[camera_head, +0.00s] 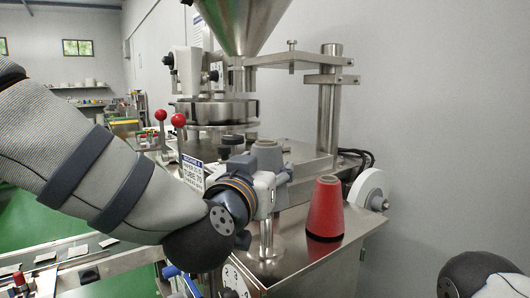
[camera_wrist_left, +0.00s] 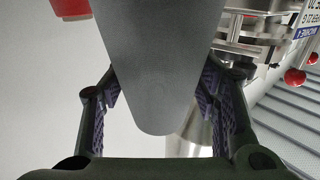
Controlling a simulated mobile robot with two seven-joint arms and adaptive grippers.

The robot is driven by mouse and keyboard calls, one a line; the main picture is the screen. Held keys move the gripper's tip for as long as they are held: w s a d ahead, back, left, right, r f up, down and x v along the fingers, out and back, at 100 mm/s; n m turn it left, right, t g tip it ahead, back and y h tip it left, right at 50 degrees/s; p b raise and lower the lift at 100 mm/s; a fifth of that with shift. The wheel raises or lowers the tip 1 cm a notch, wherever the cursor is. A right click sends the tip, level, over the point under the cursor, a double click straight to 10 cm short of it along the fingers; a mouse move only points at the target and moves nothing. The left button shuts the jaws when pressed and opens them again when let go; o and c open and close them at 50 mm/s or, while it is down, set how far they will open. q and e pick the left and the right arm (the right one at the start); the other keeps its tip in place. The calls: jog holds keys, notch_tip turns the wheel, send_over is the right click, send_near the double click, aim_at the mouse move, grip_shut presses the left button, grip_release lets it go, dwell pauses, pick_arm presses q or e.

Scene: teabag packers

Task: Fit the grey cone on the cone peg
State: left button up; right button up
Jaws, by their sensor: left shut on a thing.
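The grey cone (camera_head: 268,155) is held by my left gripper (camera_head: 266,174), narrow end up, with its lower part hidden by the gripper. In the left wrist view, the grey cone (camera_wrist_left: 158,60) fills the space between the two fingers (camera_wrist_left: 158,105), and the finger pads touch its sides. A shiny metal post (camera_head: 267,240) stands upright on the steel top below the gripper and looks like the cone peg. Its upper end is hidden, so I cannot tell whether the cone touches it. My right gripper is out of view.
A red cone (camera_head: 326,205) stands to the right on the steel top (camera_head: 300,262). A white wheel (camera_head: 369,189) is beyond it. The packing machine with its metal hopper (camera_head: 242,22) rises behind. Red-knobbed levers (camera_head: 178,120) stand behind my left arm. A conveyor (camera_head: 80,262) runs at lower left.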

pick_arm(q)
jog(key=shift+f, duration=0.5)
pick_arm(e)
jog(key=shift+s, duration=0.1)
pick_arm(q)
jog(key=shift+s+r, duration=0.1)
jog(key=shift+r, duration=0.1)
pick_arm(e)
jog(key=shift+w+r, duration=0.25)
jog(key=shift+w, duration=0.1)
pick_arm(q)
jog(key=shift+p, duration=0.3)
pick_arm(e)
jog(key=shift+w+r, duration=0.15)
pick_arm(q)
jog(key=shift+f+b, duration=0.4)
jog(key=shift+f, duration=3.3)
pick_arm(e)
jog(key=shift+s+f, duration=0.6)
pick_arm(q)
jog(key=o, duration=1.5)
